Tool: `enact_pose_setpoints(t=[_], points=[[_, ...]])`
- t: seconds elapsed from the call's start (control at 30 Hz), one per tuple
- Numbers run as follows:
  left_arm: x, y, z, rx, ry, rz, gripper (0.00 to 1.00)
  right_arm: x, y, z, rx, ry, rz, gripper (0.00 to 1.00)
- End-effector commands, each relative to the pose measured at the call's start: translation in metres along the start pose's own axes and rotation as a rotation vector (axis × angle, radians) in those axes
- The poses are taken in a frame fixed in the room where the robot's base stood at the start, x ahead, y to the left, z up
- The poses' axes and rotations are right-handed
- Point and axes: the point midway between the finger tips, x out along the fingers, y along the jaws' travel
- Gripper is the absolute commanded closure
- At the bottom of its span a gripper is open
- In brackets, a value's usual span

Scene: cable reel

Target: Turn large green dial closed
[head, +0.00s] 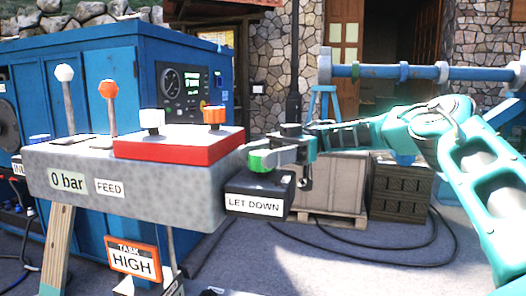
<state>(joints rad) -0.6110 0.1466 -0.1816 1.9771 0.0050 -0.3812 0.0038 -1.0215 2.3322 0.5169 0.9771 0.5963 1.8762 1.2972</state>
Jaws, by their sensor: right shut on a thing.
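The large green dial (259,161) sits on top of a dark box labelled "LET DOWN" (258,195), at the right end of the grey control panel (130,180). My right gripper (277,154) comes in from the right and is shut on the green dial. Its fingers cover part of the dial, so its exact turn angle is hard to tell. My left gripper is not in view.
Levers with a white knob (65,73) and an orange knob (107,89) stand on the panel's left. A red block (178,148) carries smaller white and orange knobs. A blue machine (130,70) stands behind. Crates (331,182) and a black cable lie beyond.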

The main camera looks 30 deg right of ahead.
Motion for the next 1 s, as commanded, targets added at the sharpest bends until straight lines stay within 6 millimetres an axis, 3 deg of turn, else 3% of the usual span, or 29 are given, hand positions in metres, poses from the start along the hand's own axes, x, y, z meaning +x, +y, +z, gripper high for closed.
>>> enact_pose_setpoints(t=[0.73,0.77,1.0], points=[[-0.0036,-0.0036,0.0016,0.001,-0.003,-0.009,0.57,0.0004,-0.0001,0.0001,-0.001,0.002,-0.087,0.75],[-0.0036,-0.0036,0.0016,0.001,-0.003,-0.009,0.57,0.0004,-0.0001,0.0001,-0.001,0.002,-0.087,0.43],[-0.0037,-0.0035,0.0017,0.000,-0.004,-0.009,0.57,0.0002,-0.0002,0.0001,-0.001,0.001,-0.086,0.24]])
